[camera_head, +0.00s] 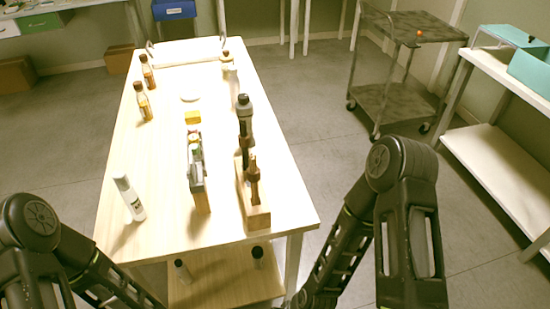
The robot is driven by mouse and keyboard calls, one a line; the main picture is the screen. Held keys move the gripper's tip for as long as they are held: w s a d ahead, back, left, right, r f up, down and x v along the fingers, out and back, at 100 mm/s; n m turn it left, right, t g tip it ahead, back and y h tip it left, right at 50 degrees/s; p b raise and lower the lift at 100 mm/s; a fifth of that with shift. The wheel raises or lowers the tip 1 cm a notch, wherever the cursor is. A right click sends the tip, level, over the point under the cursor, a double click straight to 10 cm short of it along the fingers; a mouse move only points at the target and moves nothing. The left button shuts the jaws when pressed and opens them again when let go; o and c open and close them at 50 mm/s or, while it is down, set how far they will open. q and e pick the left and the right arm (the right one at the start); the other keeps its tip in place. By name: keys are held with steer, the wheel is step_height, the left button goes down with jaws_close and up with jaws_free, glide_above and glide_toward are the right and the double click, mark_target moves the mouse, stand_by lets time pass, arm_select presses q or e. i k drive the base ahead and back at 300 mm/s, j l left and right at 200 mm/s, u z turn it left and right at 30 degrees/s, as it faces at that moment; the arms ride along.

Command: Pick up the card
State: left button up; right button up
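I cannot clearly make out a card. A small flat yellow piece (193,117) lies mid-table, and a pale round disc (190,98) lies behind it. A narrow grey rack (198,185) with small coloured items stands in front of the yellow piece; what the items are is too small to tell. My two arms come in at the lower left and lower right, in front of the table. Both grippers are outside the picture.
A wooden rack (257,215) with dark bottles stands at the table's right. A white bottle (130,198) stands front left, and two amber bottles (143,101) (148,72) back left. A white tray (188,53) is at the far end. The table's (150,150) left middle is clear.

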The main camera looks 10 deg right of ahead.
mark_target(191, 164)
steer(key=k+l, duration=0.1)
steer(key=l, duration=1.45)
steer(key=k, duration=0.05)
